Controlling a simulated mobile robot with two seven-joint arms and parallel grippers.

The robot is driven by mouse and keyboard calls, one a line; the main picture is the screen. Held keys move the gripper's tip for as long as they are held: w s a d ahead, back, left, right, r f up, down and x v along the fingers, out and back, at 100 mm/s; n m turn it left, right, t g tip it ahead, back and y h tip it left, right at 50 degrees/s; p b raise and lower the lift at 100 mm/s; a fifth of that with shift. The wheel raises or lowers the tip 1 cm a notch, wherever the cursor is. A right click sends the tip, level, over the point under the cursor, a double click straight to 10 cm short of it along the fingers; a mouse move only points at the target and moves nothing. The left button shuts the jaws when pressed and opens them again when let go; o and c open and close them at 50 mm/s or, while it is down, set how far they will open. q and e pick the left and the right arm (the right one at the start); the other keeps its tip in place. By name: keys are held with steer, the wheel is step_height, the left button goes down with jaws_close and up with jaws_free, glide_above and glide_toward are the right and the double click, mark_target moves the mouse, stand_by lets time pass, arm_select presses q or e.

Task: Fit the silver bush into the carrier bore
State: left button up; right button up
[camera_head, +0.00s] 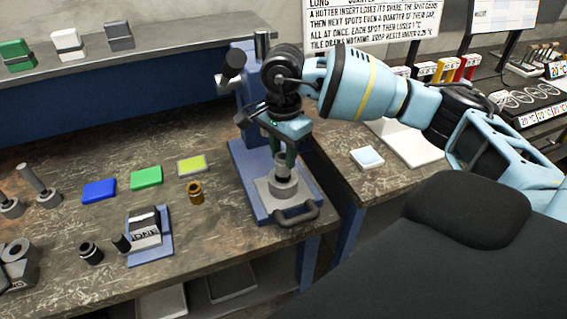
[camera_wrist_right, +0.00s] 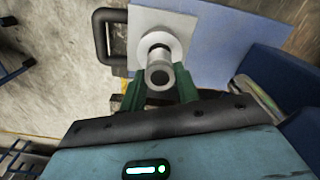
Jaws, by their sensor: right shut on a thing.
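The silver bush (camera_wrist_right: 160,76) is a small grey tube, held between the dark green fingers of my right gripper (camera_wrist_right: 160,92); the gripper also shows in the head view (camera_head: 280,155). The carrier is a pale grey block with a round collar (camera_head: 284,188) and a dark loop handle (camera_head: 297,213); its collar (camera_wrist_right: 154,43) also shows in the wrist view. The bush is upright over the collar, its end toward the bore. The fingers hide part of it, and I cannot tell whether its lower end is inside the bore. My left gripper is not in view.
The carrier sits on the blue base (camera_head: 253,190) of a press-like stand, whose column rises behind. A brass bush (camera_head: 195,192), a black bush (camera_head: 91,253), a blue-based stand (camera_head: 163,253) and coloured tiles (camera_head: 146,177) lie to the left. The table edge is just in front.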

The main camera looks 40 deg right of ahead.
mark_target(283, 156)
step_height(283, 156, down, 3)
steer(key=shift+f, duration=0.2)
steer(key=shift+f, duration=0.2)
steer(key=o, duration=1.1)
steer(key=shift+r, duration=0.1)
